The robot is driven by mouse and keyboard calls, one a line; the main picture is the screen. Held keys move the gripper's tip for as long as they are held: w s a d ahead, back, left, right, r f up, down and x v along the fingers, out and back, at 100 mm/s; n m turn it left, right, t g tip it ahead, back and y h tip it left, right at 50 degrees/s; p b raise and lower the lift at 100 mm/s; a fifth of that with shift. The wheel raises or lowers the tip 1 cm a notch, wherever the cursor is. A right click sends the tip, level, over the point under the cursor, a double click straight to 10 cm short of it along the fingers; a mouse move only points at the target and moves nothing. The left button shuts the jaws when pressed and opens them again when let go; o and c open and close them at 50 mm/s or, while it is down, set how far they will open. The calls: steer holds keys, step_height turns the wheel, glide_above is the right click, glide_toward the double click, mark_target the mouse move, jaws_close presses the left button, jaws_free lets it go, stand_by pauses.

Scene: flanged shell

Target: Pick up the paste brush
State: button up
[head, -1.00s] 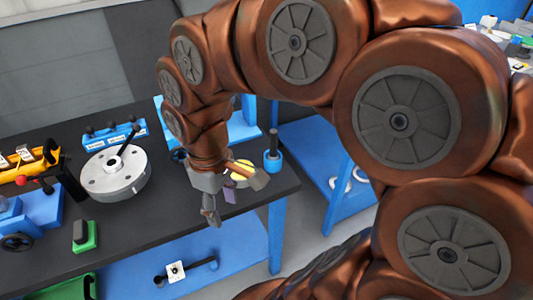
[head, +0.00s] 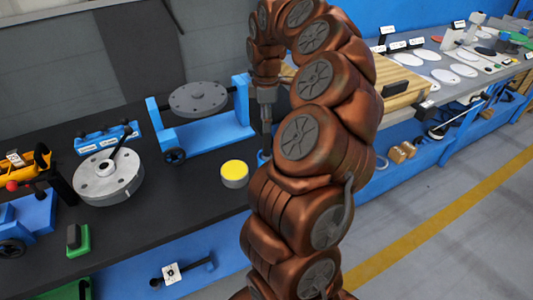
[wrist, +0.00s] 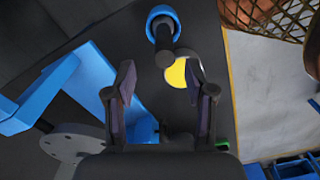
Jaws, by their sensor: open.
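What seems to be the paste brush shows in the wrist view as a dark, upright handle (wrist: 164,45) standing in a blue ring-shaped holder (wrist: 154,13). My gripper (wrist: 159,64) is open, with its two fingers apart and nothing seen held between them. The handle's near end lies just beyond the fingertips in the picture, between their lines. In the head view my gripper (head: 266,122) points down over the blue holder (head: 262,158) at the table's right side. My arm and gripper hide most of the holder and the brush there.
A tin with a yellow top (head: 234,173) stands close to the holder, left of my arm. A blue stand (head: 208,131) with a grey flanged disc (head: 198,97) is behind it. A grey flanged shell (head: 108,183) sits further left. The black tabletop (head: 180,207) between is clear.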

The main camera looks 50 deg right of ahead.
mark_target(267, 140)
steer(key=shift+s+a+f+p, duration=0.15)
steer(key=shift+f+p, duration=0.45)
steer(key=shift+f, duration=1.35)
steer(key=shift+s+d+f+p, duration=0.1)
steer(key=shift+f+p, duration=0.5)
steer(key=shift+f, duration=1.35)
steer(key=shift+a, duration=0.1)
jaws_close()
